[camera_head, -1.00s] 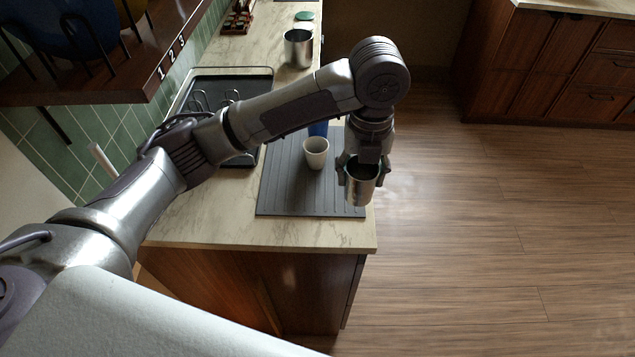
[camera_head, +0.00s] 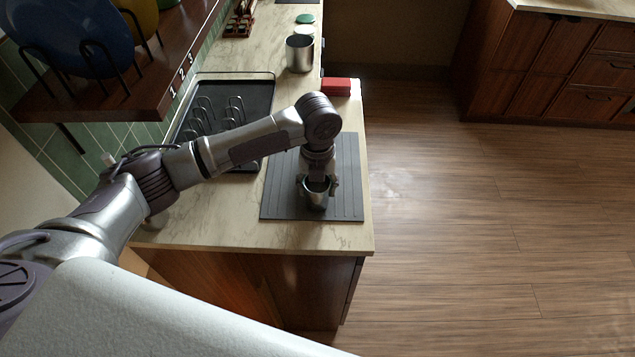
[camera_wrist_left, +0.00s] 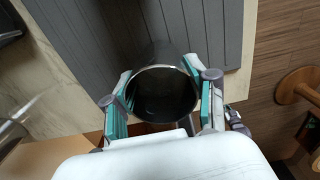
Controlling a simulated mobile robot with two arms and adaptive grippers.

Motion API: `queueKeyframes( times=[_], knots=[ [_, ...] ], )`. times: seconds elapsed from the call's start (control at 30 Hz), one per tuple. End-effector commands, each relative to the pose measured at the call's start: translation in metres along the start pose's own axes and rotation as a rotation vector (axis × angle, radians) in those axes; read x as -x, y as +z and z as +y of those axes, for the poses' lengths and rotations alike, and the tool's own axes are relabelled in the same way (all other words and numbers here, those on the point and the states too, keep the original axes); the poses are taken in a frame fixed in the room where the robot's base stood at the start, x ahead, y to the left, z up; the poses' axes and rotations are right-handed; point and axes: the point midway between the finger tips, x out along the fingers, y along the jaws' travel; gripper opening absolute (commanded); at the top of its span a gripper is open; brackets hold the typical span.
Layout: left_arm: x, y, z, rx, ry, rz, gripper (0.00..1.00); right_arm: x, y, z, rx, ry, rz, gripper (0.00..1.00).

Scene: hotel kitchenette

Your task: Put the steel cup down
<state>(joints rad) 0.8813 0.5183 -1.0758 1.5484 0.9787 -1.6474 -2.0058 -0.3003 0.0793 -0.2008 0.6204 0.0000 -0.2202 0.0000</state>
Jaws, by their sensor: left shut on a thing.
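The steel cup (camera_head: 316,199) is upright between the fingers of my left gripper (camera_head: 317,186), over the near part of the dark grey ribbed mat (camera_head: 347,190). In the left wrist view, the fingers of my left gripper (camera_wrist_left: 162,103) are shut on both sides of the cup (camera_wrist_left: 161,88), whose open top faces the camera and looks empty. I cannot tell whether the cup's base touches the mat. The right gripper is not in view.
A black tray with a wire rack (camera_head: 262,92) lies left of the mat. A larger steel canister (camera_head: 299,54) and a red block (camera_head: 336,87) stand farther back. A shelf with plates (camera_head: 150,90) overhangs at the left. The counter's right edge drops to the floor.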

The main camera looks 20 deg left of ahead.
Motion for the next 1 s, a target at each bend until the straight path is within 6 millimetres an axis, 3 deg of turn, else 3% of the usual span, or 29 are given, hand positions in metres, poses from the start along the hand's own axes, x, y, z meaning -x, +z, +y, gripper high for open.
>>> queueKeyframes(
  times=[0.27,0.3,0.43,0.77,1.0],
  knots=[
    [-0.003,0.0,0.0,0.0,0.0,0.0,0.16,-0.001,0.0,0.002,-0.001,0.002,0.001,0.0],
    [-0.003,0.0,0.0,0.0,0.0,0.0,0.62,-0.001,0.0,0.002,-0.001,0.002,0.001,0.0],
    [-0.003,0.0,0.0,0.0,0.0,0.001,0.82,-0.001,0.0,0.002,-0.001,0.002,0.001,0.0],
    [0.0,0.0,0.0,0.0,-0.001,0.0,0.82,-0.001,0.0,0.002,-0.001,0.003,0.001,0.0],
    [0.03,0.001,-0.001,-0.002,-0.003,-0.004,0.82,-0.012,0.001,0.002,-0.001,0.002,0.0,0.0]
  ],
)
